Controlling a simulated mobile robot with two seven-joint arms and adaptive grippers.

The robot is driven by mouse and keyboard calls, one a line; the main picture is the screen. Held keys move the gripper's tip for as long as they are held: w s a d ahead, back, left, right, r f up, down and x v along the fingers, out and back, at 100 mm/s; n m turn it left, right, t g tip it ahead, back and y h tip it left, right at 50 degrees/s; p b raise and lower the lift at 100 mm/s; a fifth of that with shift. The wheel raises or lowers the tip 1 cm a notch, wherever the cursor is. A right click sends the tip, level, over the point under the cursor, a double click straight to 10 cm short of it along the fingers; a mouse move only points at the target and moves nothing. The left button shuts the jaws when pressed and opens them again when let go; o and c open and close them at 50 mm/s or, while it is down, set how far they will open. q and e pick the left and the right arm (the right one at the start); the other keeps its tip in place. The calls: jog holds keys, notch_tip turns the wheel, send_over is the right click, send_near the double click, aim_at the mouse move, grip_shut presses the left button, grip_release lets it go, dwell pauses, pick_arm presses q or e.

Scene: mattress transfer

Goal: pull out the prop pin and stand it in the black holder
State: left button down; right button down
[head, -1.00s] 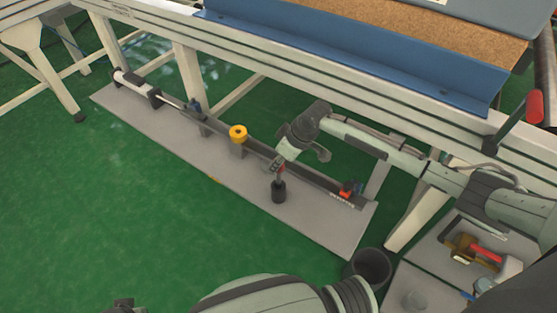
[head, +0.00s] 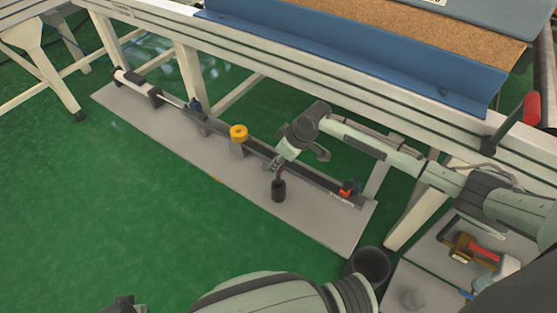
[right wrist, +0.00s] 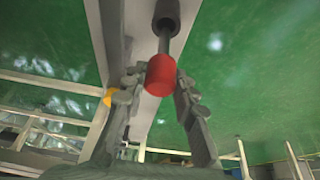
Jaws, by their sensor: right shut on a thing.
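The prop pin has a red head (right wrist: 161,76) and a grey shaft. In the right wrist view its shaft runs into the black holder (right wrist: 167,14). In the head view the black holder (head: 278,190) stands upright on the grey base board, with the pin rising from its top. My right gripper (head: 277,166) is just above the holder, shut on the pin's red end; its fingers (right wrist: 157,92) flank the head in the right wrist view. A dark part at the bottom left edge may be my left gripper (head: 126,303); its jaws do not show.
A long rail assembly lies along the grey board (head: 235,183), with a yellow knob (head: 238,132) and a red clip (head: 347,188). The white table frame (head: 330,85) passes above and behind. A black bin (head: 371,268) stands at the right. Green floor is clear at the left.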

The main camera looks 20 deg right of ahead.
aim_at(279, 182)
jog(key=shift+p, duration=0.3)
jog(key=shift+f+b, duration=1.9)
jog(key=shift+f, duration=1.75)
jog(key=c, duration=1.1)
grip_release()
jog(key=shift+c, duration=0.2)
jog(key=v, duration=1.2)
jog(key=shift+s, duration=0.1)
